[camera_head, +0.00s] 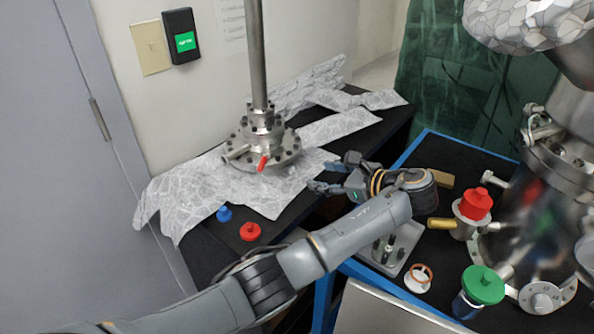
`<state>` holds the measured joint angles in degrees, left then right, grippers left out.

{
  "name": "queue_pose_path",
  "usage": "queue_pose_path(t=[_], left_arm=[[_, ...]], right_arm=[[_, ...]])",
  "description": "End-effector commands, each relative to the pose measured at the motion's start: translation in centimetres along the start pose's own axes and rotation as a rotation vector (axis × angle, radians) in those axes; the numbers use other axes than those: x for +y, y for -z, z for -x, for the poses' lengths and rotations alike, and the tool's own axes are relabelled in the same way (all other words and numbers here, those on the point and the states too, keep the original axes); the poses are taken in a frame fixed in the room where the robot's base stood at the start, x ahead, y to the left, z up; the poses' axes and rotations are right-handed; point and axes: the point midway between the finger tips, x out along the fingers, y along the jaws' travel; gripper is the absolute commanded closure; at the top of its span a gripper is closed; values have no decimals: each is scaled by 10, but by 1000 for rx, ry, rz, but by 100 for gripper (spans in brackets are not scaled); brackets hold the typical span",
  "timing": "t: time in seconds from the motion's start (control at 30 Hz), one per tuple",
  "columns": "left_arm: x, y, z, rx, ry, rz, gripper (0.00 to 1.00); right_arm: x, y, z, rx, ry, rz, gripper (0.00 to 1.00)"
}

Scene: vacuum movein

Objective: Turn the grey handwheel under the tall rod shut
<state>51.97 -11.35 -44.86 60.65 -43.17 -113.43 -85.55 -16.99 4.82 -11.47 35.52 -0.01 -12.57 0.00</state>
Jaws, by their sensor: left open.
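The tall grey rod (257,55) stands upright on a round grey metal flange (284,153) ringed with bolts. A short grey side stub (238,152) and a red lever (263,163) stick out low on this fitting. I cannot clearly tell which grey part is the handwheel. My left gripper (322,176) is open and empty, to the right of the flange and a little nearer to me. Its fingers point left toward the flange, apart from it. My right gripper is not in view.
Crumpled foil (190,193) covers much of the black bench. A blue knob (224,213) and a red knob (250,232) lie at its front. At right, a blue-edged table holds a red-capped valve (476,203), a green-capped valve (484,285) and a large steel vessel (530,215).

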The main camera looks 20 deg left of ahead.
Motion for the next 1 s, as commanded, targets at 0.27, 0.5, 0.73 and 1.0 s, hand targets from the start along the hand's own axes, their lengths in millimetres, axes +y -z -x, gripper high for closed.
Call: queue_pose_path(t=[0.27,0.5,0.73,1.0], left_arm=[[1,0,-62,-1,-4,-2,47],[1,0,-93,1,-2,-2,47],[1,0,-102,1,-2,-1,47],[1,0,-101,1,-1,-1,65]], right_arm=[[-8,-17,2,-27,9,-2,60],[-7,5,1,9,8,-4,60],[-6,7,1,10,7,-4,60],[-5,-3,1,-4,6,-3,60]])
